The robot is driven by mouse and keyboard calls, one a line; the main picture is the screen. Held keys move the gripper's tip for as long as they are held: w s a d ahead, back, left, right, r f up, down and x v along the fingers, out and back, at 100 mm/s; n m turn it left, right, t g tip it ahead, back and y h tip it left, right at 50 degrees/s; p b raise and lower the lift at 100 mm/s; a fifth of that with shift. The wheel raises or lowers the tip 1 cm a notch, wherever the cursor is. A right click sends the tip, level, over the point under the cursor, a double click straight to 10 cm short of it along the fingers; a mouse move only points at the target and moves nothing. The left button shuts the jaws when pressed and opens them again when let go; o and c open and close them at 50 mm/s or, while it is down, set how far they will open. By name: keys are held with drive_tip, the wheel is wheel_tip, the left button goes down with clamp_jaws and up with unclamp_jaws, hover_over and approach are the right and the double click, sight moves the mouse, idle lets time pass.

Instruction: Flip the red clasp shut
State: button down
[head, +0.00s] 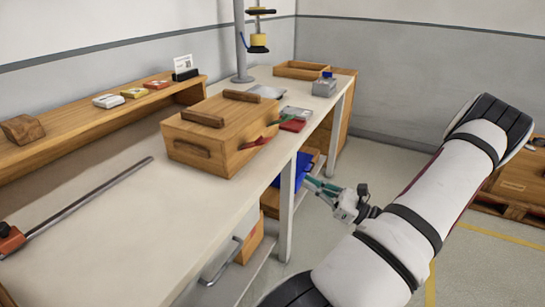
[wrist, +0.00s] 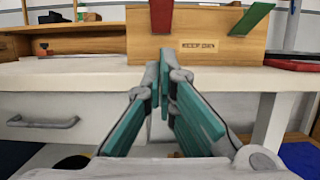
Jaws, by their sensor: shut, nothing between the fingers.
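A wooden box (head: 205,138) with wooden bars on top stands near the front edge of the workbench. The red clasp (head: 256,141) sticks out from its front face; in the wrist view the red clasp (wrist: 161,15) is at the top middle. A green clasp (head: 281,121) sticks out to its right; it also shows tilted in the wrist view (wrist: 253,17). My gripper (head: 312,185), with teal fingers, is off the bench's front edge, below and apart from both clasps. In the wrist view its fingertips (wrist: 164,76) are together and empty, below the red clasp.
The workbench (head: 110,225) has a clear strip in front of the box. A red flat item (head: 293,125) lies right of the box. A long bar (head: 90,198) lies at the left. A blue bin (head: 303,168) sits under the bench. Open floor (head: 385,170) lies right of the bench.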

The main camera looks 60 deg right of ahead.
drive_tip(key=b, duration=0.1)
approach(255, 142)
wheel_tip(255, 142, down, 4)
drive_tip(key=w+d, duration=0.1)
drive_tip(key=w, duration=0.2)
drive_tip(key=shift+w+d+r, duration=0.1)
drive_tip(key=shift+w+r, duration=0.4)
drive_tip(key=shift+r, duration=0.4)
drive_tip(key=shift+w+d+r, duration=0.1)
drive_tip(key=shift+w+r, duration=0.4)
drive_tip(key=shift+r, duration=0.45)
drive_tip(key=shift+r+g+p, duration=0.3)
drive_tip(key=shift+p, duration=0.45)
